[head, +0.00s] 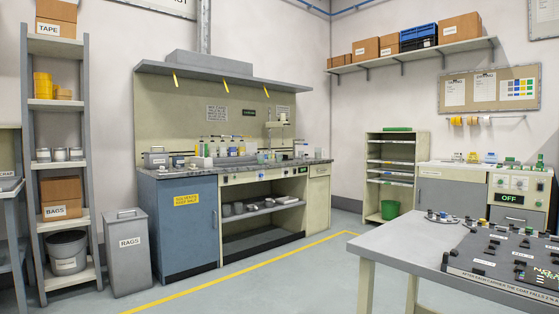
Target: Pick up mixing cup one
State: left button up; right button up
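I cannot pick out a cup marked as mixing cup one in the head view. Several small bottles and containers (232,148) stand on the counter of the workbench (318,161) along the back wall, too small to tell apart. Several grey cup-like or bowl-like vessels (238,208) sit on the open shelf under that counter. Several white tins (59,155) stand on the tall shelf rack at the left. Neither of my grippers shows in the view.
A grey RAGS bin (126,252) stands left of the blue cabinet (180,228). A table (398,246) with a dark control panel (500,262) fills the lower right. The floor (270,285) in the middle is clear, with a yellow line.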

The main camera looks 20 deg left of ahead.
aim_at(278, 156)
jog(key=i+j+u, duration=0.2)
jog(key=i+u, duration=0.2)
jog(key=i, duration=0.25)
jog(key=i+j+u, duration=0.15)
jog(key=i+u, duration=0.3)
jog(key=i, duration=0.4)
jog(key=i+l+u, duration=0.1)
jog(key=i+u, duration=0.35)
jog(key=i, duration=0.35)
jog(key=i+z, duration=0.3)
jog(key=i, duration=0.2)
jog(key=i+j+z, duration=0.1)
jog(key=i+z, duration=0.2)
jog(key=i, duration=0.2)
jog(key=i+l+z, duration=0.1)
jog(key=i+z, duration=0.3)
jog(key=i+j+z, duration=0.1)
jog(key=i+z, duration=0.3)
jog(key=i, duration=0.2)
jog(key=i+u, duration=0.2)
jog(key=i, duration=0.6)
jog(key=i+l+u, duration=0.15)
jog(key=i, duration=0.6)
